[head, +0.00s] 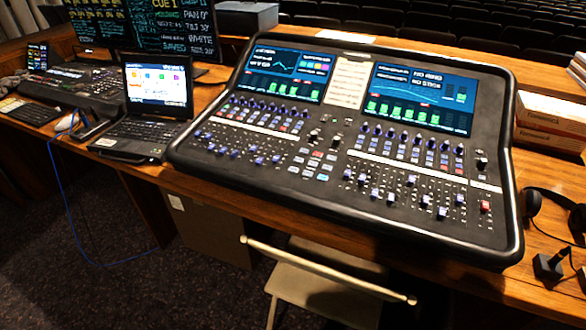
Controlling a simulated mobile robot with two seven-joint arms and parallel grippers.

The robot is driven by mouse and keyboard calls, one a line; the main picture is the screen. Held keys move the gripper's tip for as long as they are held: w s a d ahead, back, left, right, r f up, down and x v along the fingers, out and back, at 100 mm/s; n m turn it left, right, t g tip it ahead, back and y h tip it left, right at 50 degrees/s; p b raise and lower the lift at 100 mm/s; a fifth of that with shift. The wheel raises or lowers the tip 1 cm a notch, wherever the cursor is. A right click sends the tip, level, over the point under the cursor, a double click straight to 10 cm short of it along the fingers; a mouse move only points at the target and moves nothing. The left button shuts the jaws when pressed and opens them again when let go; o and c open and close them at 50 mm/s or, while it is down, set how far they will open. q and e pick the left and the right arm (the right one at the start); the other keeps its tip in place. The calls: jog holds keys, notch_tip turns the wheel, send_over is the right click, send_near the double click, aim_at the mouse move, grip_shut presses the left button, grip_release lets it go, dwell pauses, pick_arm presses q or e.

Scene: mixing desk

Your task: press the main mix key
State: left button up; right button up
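The mixing desk (335,215) is a large dark console lying tilted on the wooden table in the head view. It has a left screen (288,72) and a right screen (420,98), both lit. Between and below them are rows of blue knobs, small lit keys and faders. A block of pale and reddish keys (317,163) sits in the middle of the desk. A red fader cap (485,206) is at the right end. The key labels are too small to read, so I cannot tell which is the main mix key. Neither gripper is in view.
An open laptop (152,110) and a smaller console (85,88) stand left of the desk. Boxes (550,122), headphones (556,203) and a black stand (548,265) are at the right. A folding chair (325,290) stands in front. Nothing covers the keys.

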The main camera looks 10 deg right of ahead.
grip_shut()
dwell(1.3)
